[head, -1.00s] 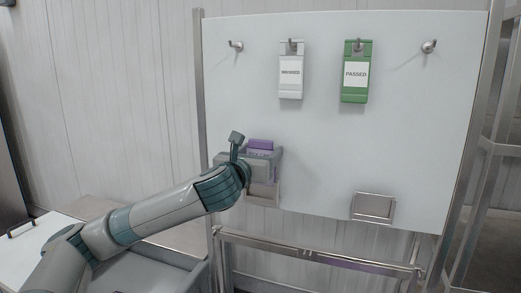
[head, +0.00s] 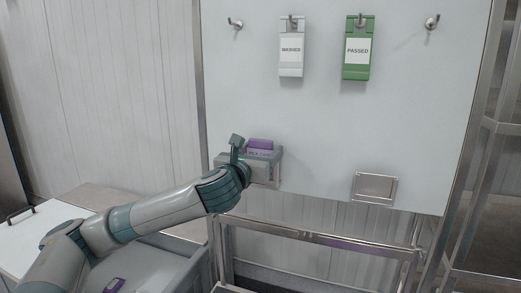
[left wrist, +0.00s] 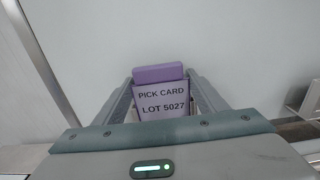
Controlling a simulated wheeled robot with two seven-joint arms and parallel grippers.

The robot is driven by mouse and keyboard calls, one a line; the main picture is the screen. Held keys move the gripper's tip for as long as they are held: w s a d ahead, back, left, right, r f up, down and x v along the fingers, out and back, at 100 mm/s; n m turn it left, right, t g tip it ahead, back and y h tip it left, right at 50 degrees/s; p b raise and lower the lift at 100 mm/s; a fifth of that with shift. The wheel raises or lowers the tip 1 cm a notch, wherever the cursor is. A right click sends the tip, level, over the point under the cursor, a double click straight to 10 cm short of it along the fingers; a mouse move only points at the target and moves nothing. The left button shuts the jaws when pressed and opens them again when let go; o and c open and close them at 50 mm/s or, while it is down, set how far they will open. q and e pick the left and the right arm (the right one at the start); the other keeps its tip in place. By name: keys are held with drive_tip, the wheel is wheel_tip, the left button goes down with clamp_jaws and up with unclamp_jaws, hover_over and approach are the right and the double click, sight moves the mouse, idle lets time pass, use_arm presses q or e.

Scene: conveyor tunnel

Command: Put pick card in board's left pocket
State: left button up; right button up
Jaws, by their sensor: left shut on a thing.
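My left gripper (head: 260,158) is shut on the purple pick card (head: 260,144), in front of the lower left of the white board (head: 330,120). In the left wrist view the card (left wrist: 161,100) stands upright between the fingers, its label reading PICK CARD LOT 5027. The board's left pocket (head: 274,184) is mostly hidden behind the gripper, and the card's lower end is hidden too. I cannot tell whether the card is inside the pocket. My right gripper is not in view.
A white WASHED tag (head: 291,50) and a green PASSED tag (head: 357,50) hang on hooks above. An empty right pocket (head: 375,187) sits lower right. A metal rail (head: 320,240) runs below the board. A purple item (head: 115,285) lies in a grey bin at lower left.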

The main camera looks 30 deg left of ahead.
use_arm(q)
drive_tip(key=o, duration=1.3)
drive_tip(key=shift+o, duration=1.4)
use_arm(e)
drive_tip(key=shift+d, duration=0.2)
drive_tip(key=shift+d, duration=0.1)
